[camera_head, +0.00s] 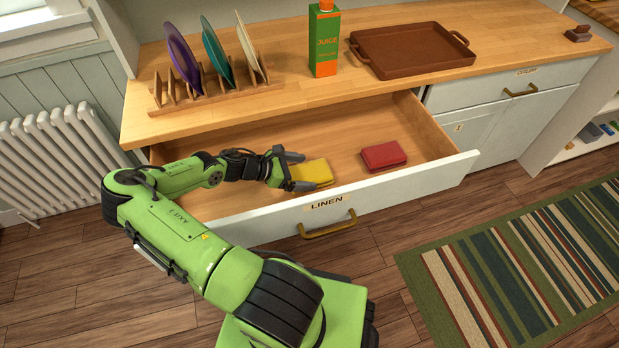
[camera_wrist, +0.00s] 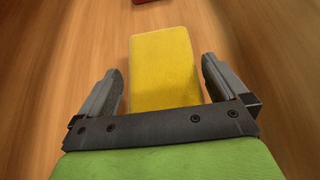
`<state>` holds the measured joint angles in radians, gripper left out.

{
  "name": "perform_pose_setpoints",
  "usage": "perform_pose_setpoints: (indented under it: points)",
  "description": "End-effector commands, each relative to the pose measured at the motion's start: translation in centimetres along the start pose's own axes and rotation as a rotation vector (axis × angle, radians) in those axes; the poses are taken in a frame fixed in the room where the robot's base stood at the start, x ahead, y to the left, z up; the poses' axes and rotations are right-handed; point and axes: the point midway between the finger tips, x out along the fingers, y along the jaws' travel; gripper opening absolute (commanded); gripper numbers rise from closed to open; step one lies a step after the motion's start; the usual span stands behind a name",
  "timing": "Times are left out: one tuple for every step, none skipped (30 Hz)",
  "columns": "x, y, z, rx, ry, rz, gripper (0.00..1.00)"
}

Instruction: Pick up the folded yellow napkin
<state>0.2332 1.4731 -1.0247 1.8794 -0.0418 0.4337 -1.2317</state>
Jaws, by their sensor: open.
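The folded yellow napkin (camera_head: 312,173) lies flat in the open drawer labelled LINEN (camera_head: 385,207), near its front wall. My gripper (camera_head: 298,171) is inside the drawer at the napkin's left side in the head view. In the wrist view the napkin (camera_wrist: 162,68) lies ahead of and partly between the two open fingers (camera_wrist: 163,88), with a gap on each side. Its near end is hidden behind the gripper's dark crossbar. I cannot tell the exact height of the fingers above the drawer floor.
A folded red napkin (camera_head: 384,156) lies to the right in the drawer. The counter above holds a plate rack (camera_head: 215,95), a juice carton (camera_head: 324,42) and a brown tray (camera_head: 411,50). The drawer's front wall and brass handle (camera_head: 328,226) stand close to my arm.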

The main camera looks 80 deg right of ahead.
Motion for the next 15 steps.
perform_pose_setpoints:
  points:
    - [0.84, -0.04, -0.19, 0.000, -0.001, -0.002, 1.00]
    - [1.11, -0.03, -0.17, 0.000, -0.001, -0.001, 1.00]
    - [1.32, 0.00, -0.14, 0.000, 0.001, 0.000, 1.00]
    - [1.38, 0.01, -0.12, 0.000, 0.001, 0.001, 1.00]
    - [1.38, 0.02, -0.10, 0.000, 0.002, 0.001, 1.00]
    - [1.34, 0.03, -0.07, 0.000, 0.002, 0.001, 1.00]
    - [1.31, 0.03, -0.05, 0.000, 0.002, 0.002, 1.00]
    - [1.30, 0.03, -0.04, 0.000, 0.002, 0.001, 1.00]
    - [1.29, 0.03, -0.04, 0.000, 0.002, 0.001, 1.00]
    - [1.28, 0.03, -0.04, 0.000, 0.002, 0.001, 0.95]
    - [1.28, 0.03, -0.03, 0.000, 0.002, 0.001, 0.91]
    - [1.27, 0.02, -0.04, 0.000, 0.002, 0.001, 0.85]
    - [1.27, 0.02, -0.04, 0.000, 0.002, 0.001, 0.80]
    - [1.27, 0.02, -0.04, 0.000, 0.002, 0.001, 0.76]
    - [1.26, 0.02, -0.04, 0.000, 0.002, 0.001, 0.69]
